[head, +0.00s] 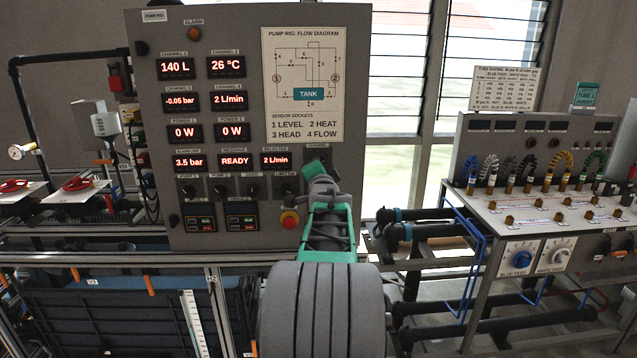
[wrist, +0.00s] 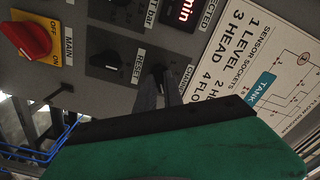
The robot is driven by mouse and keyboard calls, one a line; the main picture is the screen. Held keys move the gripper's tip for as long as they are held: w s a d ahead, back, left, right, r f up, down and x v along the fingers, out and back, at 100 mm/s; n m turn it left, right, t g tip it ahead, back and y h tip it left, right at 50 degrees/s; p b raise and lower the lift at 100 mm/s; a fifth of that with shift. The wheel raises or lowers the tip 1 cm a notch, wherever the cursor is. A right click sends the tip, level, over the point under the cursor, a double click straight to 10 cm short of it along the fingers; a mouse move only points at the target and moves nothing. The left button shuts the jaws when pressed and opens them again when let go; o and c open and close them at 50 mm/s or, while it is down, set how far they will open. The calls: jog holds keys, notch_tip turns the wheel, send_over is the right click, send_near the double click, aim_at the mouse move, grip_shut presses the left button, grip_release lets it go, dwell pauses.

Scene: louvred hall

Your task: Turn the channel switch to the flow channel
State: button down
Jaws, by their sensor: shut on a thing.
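The grey control panel (head: 217,150) stands ahead of me. Its channel switch is mostly hidden by my gripper in the head view; in the wrist view the dark channel switch knob (wrist: 158,72) shows beside the "CHANNEL" label. My gripper (head: 315,170) is at this knob, and its fingers (wrist: 155,97) are shut on it. The knob's pointer is too small and covered to read. The selected display (head: 276,160) reads 2 L/min, the same as the channel 4 display (head: 229,99). The panel's legend (head: 303,127) lists 4 as FLOW.
A reset knob (wrist: 106,62) and a red main switch (wrist: 27,38) sit close to the channel switch. The main switch (head: 290,220) is below my gripper in the head view.

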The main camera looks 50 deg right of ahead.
dwell(0.3)
jog(key=c, duration=1.5)
grip_release()
jog(key=shift+o, duration=0.2)
jog(key=b+v, duration=0.2)
jog(key=v, duration=0.6)
